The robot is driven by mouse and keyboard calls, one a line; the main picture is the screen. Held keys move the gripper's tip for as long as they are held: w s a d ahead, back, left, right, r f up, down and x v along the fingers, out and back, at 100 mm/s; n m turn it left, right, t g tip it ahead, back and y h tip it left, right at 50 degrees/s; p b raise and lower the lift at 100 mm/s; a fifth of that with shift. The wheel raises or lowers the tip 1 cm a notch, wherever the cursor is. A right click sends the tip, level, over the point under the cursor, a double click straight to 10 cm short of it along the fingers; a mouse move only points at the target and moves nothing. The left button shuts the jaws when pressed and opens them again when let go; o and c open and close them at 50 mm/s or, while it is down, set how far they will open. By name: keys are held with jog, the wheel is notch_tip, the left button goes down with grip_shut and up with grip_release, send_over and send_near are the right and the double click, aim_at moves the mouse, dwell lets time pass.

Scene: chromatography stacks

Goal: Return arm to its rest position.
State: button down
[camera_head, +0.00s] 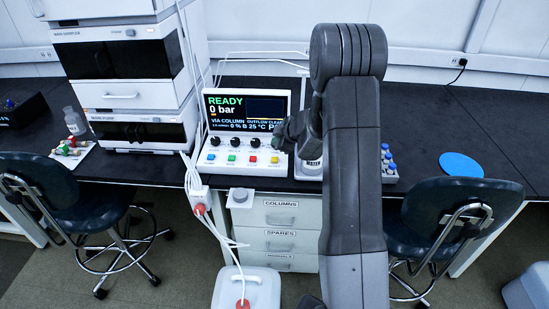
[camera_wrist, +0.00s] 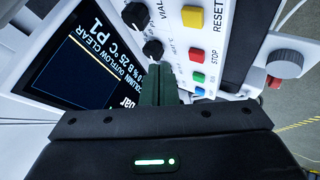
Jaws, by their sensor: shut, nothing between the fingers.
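My arm rises through the middle of the head view and bends over at the top. My gripper (camera_head: 281,137) is small there, in front of the right part of the white control console (camera_head: 240,171). In the wrist view my gripper (camera_wrist: 159,68) has its dark green fingers together with nothing between them. The fingertips point at the console panel, close to its knobs and coloured buttons. I cannot tell whether they touch it. The console screen (camera_head: 226,108) reads READY and 0 bar. My forearm hides part of the bench behind it.
Instrument stacks (camera_head: 139,120) stand left of the console. A vial rack (camera_head: 389,164) and a blue disc (camera_head: 461,165) lie to the right. Dark chairs (camera_head: 442,212) stand at both sides. A white container (camera_head: 245,289) with tubing stands before the drawers (camera_head: 281,218).

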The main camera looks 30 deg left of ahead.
jog(key=shift+f, duration=0.1)
dwell(0.3)
notch_tip(320, 180, down, 2)
jog(key=b, duration=0.3)
jog(key=shift+f, duration=0.1)
jog(key=shift+r+b, duration=0.3)
jog(key=shift+b, duration=0.65)
notch_tip(320, 180, up, 6)
jog(key=p, duration=0.6)
jog(key=shift+f, duration=0.2)
jog(key=shift+f, duration=0.1)
